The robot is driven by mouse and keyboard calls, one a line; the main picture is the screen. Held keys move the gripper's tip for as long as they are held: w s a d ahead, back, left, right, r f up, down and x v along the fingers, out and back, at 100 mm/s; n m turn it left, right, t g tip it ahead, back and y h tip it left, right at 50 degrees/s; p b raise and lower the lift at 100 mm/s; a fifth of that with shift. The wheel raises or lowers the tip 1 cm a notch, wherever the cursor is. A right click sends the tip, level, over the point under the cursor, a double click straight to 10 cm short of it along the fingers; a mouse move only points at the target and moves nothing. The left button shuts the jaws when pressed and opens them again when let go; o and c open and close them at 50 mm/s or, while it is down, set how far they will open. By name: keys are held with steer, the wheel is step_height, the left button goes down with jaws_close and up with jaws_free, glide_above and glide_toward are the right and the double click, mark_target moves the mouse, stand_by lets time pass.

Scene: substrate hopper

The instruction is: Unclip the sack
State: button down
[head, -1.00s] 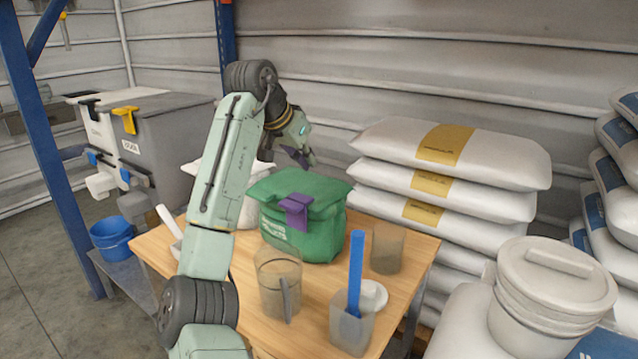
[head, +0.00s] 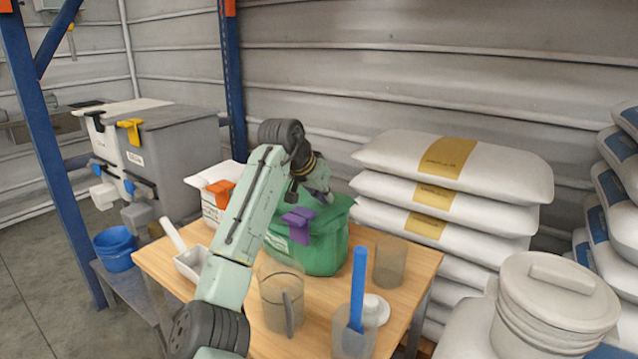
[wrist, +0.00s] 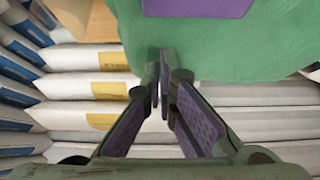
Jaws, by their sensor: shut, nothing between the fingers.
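A green sack (head: 322,245) stands upright on the wooden table, its top folded over. A purple clip (head: 299,224) sits on the front of its folded top; it also shows at the top edge of the wrist view (wrist: 198,7). A white sack (head: 212,200) with an orange clip (head: 221,193) stands to its left, partly behind my arm. My gripper (wrist: 160,92) is shut and empty, over the back of the green sack, apart from the purple clip. In the head view my fingers are hard to make out against the sack.
The table (head: 400,300) also holds a clear jug (head: 280,295), a cup with a blue scoop (head: 357,300), a brown cup (head: 389,262) and a white scoop (head: 190,262). Stacked white sacks (head: 480,165) stand behind right. A grey hopper (head: 170,150) and blue bucket (head: 116,247) are left.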

steer(key=shift+s+a+r, duration=0.1)
steer(key=shift+s+a, duration=1.05)
steer(key=shift+s, duration=0.3)
steer(key=shift+a, duration=0.1)
